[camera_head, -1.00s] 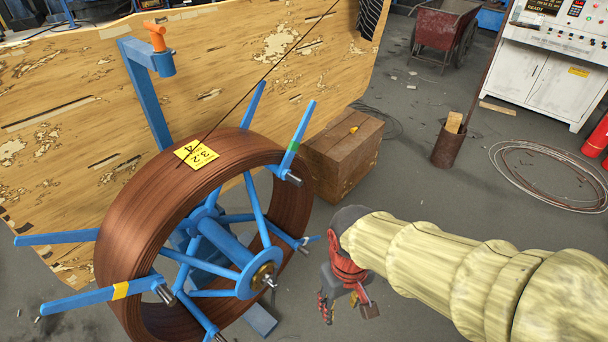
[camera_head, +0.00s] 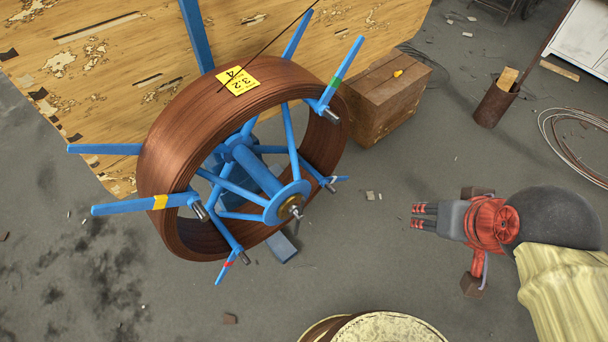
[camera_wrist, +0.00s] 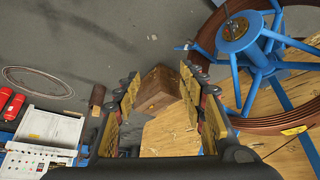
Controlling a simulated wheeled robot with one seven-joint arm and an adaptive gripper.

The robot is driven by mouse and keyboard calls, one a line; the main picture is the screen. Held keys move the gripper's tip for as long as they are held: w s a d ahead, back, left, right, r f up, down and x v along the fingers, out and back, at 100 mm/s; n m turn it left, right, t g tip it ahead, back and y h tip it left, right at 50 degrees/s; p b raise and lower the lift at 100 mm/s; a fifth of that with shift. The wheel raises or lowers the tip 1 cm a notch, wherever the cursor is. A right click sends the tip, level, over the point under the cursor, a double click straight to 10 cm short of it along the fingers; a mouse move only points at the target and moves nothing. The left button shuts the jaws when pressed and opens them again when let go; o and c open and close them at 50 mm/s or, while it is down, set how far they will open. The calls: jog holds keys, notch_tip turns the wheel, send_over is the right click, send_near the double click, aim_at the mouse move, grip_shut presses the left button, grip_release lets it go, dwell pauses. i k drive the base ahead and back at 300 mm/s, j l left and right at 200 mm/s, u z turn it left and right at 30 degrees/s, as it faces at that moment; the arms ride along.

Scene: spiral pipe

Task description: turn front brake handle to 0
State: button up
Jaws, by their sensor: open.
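I cannot make out a part that is clearly the front brake handle. The blue reel (camera_head: 252,172) carries a wide brown coil (camera_head: 180,135) and stands upright at left centre in the head view. Its hub has a brass and silver spindle end (camera_head: 292,210) facing the front. The reel also shows at upper right in the wrist view (camera_wrist: 258,52). My gripper (camera_head: 417,215) is to the right of the reel, above the floor, pointing left and clear of the hub. In the wrist view my gripper (camera_wrist: 160,80) has its fingers wide apart with nothing between them.
A wooden box (camera_head: 385,95) stands behind the reel, beside a peeling wooden panel (camera_head: 110,70). A pale round top (camera_head: 385,330) is at the bottom edge. Floor between gripper and reel is open.

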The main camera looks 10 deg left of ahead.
aim_at(296, 210)
jog(key=k+j, duration=0.1)
jog(key=j, duration=0.3)
jog(key=k+j, duration=0.1)
jog(key=j, duration=0.3)
jog(key=k+j+z, duration=0.1)
jog(key=j, duration=0.3)
jog(key=k+j, duration=0.15)
jog(key=j, duration=0.2)
